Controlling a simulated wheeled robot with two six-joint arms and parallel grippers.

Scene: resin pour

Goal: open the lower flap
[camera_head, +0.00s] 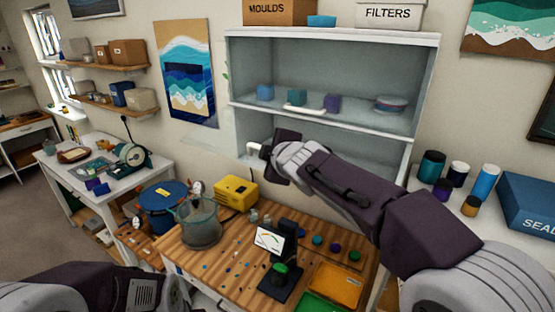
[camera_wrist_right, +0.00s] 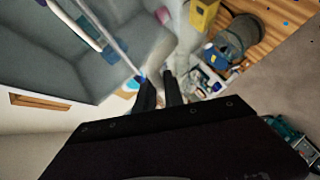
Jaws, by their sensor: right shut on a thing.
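The grey-white wall cabinet (camera_head: 432,75) has an upper bay and a lower bay. The lower flap's white handle (camera_head: 253,148) shows at the cabinet's lower left. My right gripper (camera_head: 264,152) is shut on this handle; my forearm covers much of the lower bay. In the right wrist view, the dark fingers of my right gripper (camera_wrist_right: 157,80) are close together below the cabinet's edge; what lies between them is hard to make out. I cannot tell how far the flap stands from the cabinet. Only my left arm shows at the bottom left, not its fingertips.
Below the cabinet, the wooden workbench (camera_head: 225,268) holds a clear bucket (camera_head: 200,222), a yellow box (camera_head: 236,192), a scale with a display (camera_head: 270,240) and an orange tray (camera_head: 336,286). A blue pot (camera_head: 163,198) stands left of it. Bottles (camera_head: 431,166) stand on the right counter.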

